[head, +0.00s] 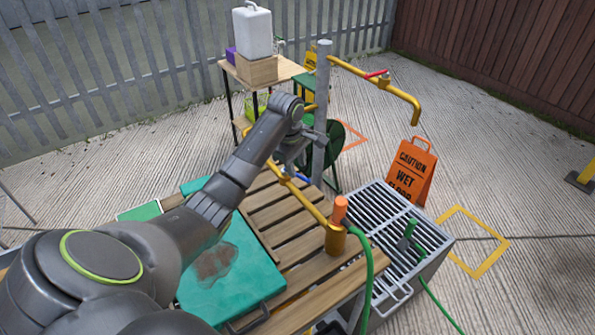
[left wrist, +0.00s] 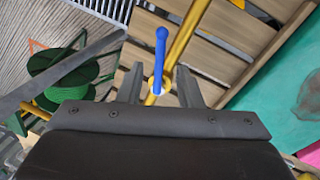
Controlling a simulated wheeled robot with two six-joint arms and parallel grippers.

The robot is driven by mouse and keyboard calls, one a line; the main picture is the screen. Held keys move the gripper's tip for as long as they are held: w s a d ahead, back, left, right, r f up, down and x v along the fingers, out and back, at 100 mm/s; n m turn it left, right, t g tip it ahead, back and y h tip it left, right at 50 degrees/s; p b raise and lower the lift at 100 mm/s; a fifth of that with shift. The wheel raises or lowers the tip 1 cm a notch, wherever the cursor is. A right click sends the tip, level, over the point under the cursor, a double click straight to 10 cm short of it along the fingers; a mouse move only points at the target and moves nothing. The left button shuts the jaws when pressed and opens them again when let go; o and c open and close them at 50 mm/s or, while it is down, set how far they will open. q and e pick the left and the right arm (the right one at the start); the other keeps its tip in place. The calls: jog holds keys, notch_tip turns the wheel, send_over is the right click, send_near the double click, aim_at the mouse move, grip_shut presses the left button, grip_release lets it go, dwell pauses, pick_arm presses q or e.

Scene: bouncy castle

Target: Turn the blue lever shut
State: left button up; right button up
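The blue lever (left wrist: 160,58) sits on a yellow pipe (left wrist: 185,32) and stands at an angle to the pipe's line in the left wrist view. In the head view only a small piece of the blue lever (head: 303,178) shows below my left gripper, beside the grey post. My left gripper (left wrist: 160,72) is open. Its two fingers are on either side of the lever in the picture, with a gap on both sides. Depth between fingers and lever is hard to judge. The left gripper (head: 300,143) also shows in the head view, its fingers partly hidden. My right gripper is out of view.
A grey post (head: 322,110) stands close to the left gripper. A red lever (head: 376,74) is on the upper yellow pipe. A green hose reel (left wrist: 68,78) is nearby. The slatted bench (head: 285,228) holds a teal mat (head: 245,285); an orange caution sign (head: 413,172) stands right.

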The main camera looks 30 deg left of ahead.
pick_arm(q)
jog(key=shift+w+f, duration=0.25)
jog(key=shift+f, duration=1.05)
grip_shut()
